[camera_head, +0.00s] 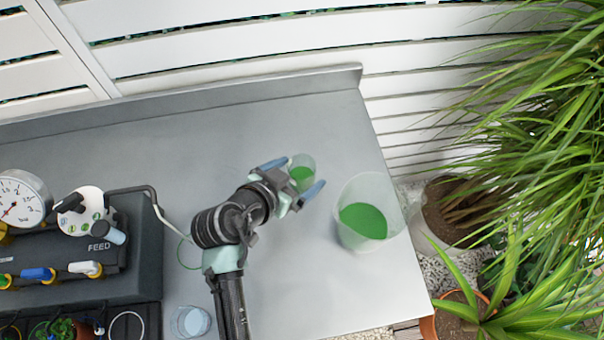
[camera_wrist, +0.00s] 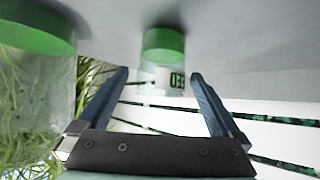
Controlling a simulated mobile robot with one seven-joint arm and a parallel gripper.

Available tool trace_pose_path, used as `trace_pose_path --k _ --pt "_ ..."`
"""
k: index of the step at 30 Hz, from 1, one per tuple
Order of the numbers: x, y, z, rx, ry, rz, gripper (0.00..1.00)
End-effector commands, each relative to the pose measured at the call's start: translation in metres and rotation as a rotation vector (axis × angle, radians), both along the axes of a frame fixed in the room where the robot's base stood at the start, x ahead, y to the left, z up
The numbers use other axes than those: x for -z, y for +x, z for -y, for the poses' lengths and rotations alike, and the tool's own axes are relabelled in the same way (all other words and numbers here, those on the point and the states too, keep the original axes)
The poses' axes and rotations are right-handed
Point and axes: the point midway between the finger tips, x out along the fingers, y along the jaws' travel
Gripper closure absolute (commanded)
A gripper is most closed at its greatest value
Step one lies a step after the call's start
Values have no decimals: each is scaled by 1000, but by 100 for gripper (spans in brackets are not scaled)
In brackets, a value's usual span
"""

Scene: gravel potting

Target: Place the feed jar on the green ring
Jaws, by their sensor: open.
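The feed jar (camera_head: 302,174) is a small clear cup with green contents, upright on the grey bench. In the wrist view the jar (camera_wrist: 163,48) appears upside down, with part of a dark-lettered label showing. My gripper (camera_head: 300,178) is open, with one blue finger on each side of the jar in the head view. In the wrist view the jar lies beyond the open fingertips (camera_wrist: 160,75), and I cannot tell whether either finger touches it. The green ring (camera_head: 179,258) is a thin outline on the bench left of my arm, partly hidden by it.
A larger clear container (camera_head: 365,215) with green contents stands close right of my gripper. A dark panel (camera_head: 95,262) with a gauge and valves fills the left, with a small pale blue cup (camera_head: 190,322) beside it. The back of the bench (camera_head: 200,140) is clear.

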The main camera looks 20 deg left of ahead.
Motion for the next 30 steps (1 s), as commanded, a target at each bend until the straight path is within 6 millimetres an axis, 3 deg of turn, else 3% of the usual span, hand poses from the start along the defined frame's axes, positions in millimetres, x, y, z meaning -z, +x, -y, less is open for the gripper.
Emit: trace_pose_path --k 15,23,25,30 --pt "36 38 6 1 0 0 0" --pt "38 40 6 1 1 1 0" --pt "38 40 6 1 1 0 7" --pt "38 40 6 1 1 0 38"
